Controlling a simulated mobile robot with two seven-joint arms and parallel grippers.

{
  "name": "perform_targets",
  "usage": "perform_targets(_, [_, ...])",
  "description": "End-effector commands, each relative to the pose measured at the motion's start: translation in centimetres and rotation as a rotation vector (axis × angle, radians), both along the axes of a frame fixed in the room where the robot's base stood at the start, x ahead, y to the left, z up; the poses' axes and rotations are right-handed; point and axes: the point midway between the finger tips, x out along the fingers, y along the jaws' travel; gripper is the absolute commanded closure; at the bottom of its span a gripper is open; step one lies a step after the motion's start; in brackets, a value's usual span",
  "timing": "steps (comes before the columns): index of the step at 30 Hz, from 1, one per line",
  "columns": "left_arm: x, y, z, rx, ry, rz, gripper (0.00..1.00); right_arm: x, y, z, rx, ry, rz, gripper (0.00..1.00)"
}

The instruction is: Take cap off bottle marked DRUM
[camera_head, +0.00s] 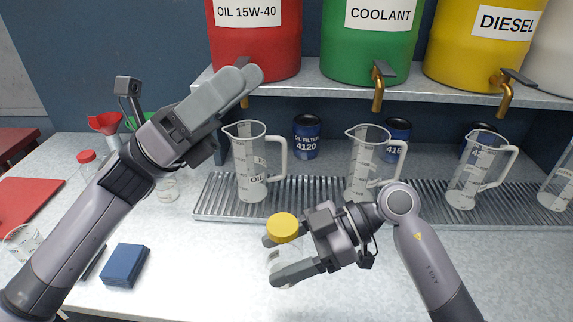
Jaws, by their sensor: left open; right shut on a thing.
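My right gripper (276,258) is shut on a small clear bottle (280,264) with a yellow cap (283,227). The bottle is upright between the fingers, in front of the drip tray, and its cap stands above the upper finger. Fingers hide part of the bottle, and no DRUM marking can be read on it. My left gripper (253,76) is open and empty, higher up in front of the red oil drum, apart from the cap. Its fingers overlap in this view. Another bottle with a red cap (87,157) stands at the left, partly behind my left arm.
Several measuring jugs, one marked OIL (250,178), stand on the ribbed drip tray (310,202). Above are drums with taps on a shelf (308,91). Blue filter cans (306,138) stand behind. A blue box (125,265) lies front left. The counter between it and my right gripper is clear.

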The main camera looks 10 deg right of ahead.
Motion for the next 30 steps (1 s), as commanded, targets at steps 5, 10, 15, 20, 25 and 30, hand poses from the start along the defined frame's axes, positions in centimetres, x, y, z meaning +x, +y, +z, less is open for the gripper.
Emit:
perform_targets(5, [-4.9, -5.3, 0.5, 0.112, -0.534, -0.014, 0.25, 0.0, 0.0, 0.0, 0.001, 0.000, 0.000, 1.00])
perform_targets(10, [-8.6, -8.8, -1.4, 0.178, -1.042, -0.076, 0.25, 0.0, 0.0, 0.0, 0.001, 0.000, 0.000, 1.00])
perform_targets(15, [-10.7, -10.7, -4.5, 0.208, -1.541, -0.204, 0.25, 0.0, 0.0, 0.0, 0.001, 0.000, 0.000, 1.00])
perform_targets(20, [-10.6, -10.8, -7.6, 0.206, -1.981, -0.404, 0.25, 0.0, 0.0, 0.0, 0.001, 0.000, 0.000, 1.00])
perform_targets(25, [-8.5, -9.4, -9.6, 0.187, -2.374, -0.714, 0.25, 0.0, 0.0, 0.0, 0.001, 0.000, 0.000, 1.00])
perform_targets(30, [-5.8, -7.3, -9.8, 0.164, -2.606, -1.044, 0.25, 0.0, 0.0, 0.0, 0.001, 0.000, 0.000, 1.00])
